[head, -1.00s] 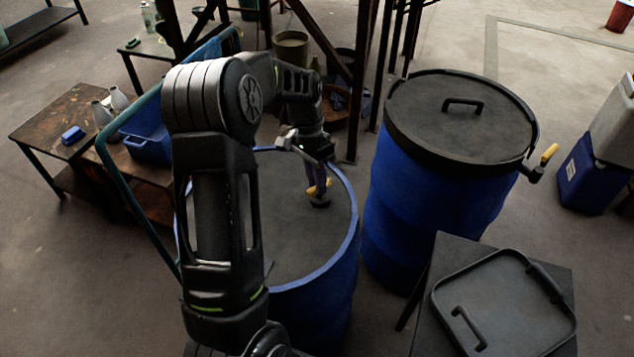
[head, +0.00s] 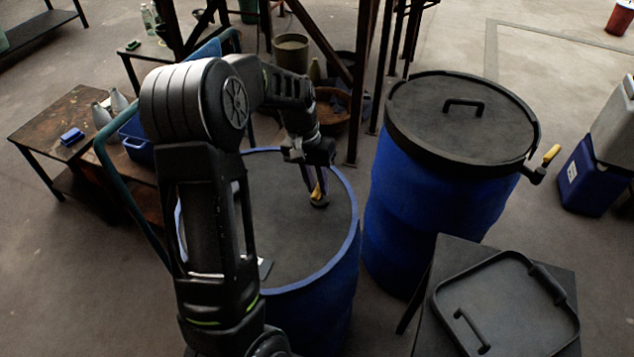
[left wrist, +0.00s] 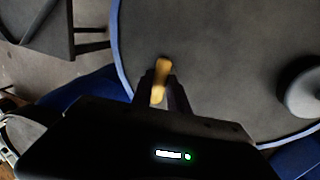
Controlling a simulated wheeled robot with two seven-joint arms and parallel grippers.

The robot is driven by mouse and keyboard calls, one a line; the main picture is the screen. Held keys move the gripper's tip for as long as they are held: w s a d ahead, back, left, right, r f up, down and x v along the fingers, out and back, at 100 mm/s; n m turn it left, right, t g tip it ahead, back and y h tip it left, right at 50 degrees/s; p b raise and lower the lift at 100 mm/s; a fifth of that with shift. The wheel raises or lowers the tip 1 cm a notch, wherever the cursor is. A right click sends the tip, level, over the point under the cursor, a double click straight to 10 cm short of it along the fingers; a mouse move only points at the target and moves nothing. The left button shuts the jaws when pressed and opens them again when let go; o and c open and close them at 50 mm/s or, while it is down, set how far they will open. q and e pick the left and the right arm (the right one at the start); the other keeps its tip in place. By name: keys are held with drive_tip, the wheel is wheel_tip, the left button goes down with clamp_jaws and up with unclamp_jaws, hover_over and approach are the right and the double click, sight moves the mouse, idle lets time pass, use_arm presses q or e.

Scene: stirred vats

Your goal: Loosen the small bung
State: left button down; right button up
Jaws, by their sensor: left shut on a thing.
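The small bung (head: 318,193) has a yellow grip on a dark base. It sits on the dark top of the open-standing blue drum (head: 349,250), near the right rim. My left gripper (head: 317,188) reaches down from above and is shut on the yellow grip. In the left wrist view the yellow grip (left wrist: 160,78) shows between the two dark fingers, close to the drum's blue rim (left wrist: 121,62). The bung's base is mostly hidden there. My right gripper is not in view.
A second blue drum with a black lid (head: 440,125) and a yellow-handled tap (head: 549,156) stands close on the right. A black tray (head: 510,310) lies on a stand at front right. A grey round piece (left wrist: 302,88) rises from the drum top in the wrist view.

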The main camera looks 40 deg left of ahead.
use_arm(q)
drive_tip(key=c, duration=1.3)
unclamp_jaws()
drive_tip(key=shift+r, duration=0.1)
wheel_tip(320, 180, up, 8)
drive_tip(key=a, duration=0.1)
drive_tip(key=shift+s+a+f+b, duration=0.25)
drive_tip(key=shift+b, duration=0.1)
